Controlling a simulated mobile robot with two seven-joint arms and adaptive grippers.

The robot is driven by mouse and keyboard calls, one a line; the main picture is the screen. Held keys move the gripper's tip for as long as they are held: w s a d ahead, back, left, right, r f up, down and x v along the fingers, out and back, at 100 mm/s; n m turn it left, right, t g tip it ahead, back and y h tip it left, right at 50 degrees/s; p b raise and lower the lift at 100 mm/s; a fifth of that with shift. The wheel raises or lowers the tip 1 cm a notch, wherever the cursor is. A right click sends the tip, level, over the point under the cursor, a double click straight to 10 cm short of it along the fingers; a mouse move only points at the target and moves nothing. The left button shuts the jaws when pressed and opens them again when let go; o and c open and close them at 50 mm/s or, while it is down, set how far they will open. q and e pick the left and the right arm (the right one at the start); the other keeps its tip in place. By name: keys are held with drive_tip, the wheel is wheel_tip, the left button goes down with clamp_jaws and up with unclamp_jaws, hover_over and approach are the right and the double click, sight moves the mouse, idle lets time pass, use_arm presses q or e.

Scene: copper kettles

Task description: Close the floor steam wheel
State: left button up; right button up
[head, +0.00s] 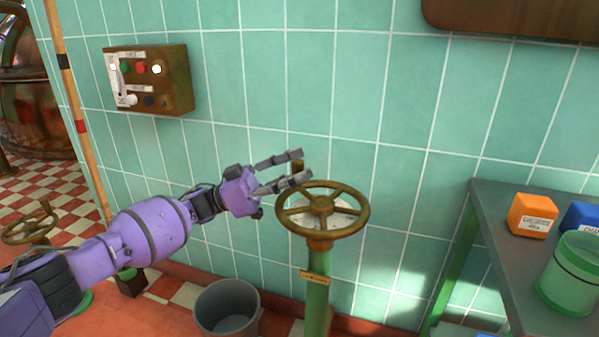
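A brass handwheel (322,206) with spokes and a pale plate under its hub sits on a green floor post (316,296). The post has a small tag whose words are too small to read. A short upright brown handle (298,169) shows at the wheel's far left rim. My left gripper (302,165) is at that rim with its two fingers spread apart. The handle shows between the fingers; I cannot tell whether they touch it. A second brass wheel (30,226) stands low at the far left. My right gripper is not in view.
A grey bucket (227,310) stands on the floor left of the post. A metal table (490,225) at the right holds an orange box (532,215), a blue box and a green container (574,275). A switch box (150,80) hangs on the tiled wall.

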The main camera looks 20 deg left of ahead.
use_arm(q)
drive_tip(key=v, duration=1.1)
drive_tip(key=shift+f, duration=0.1)
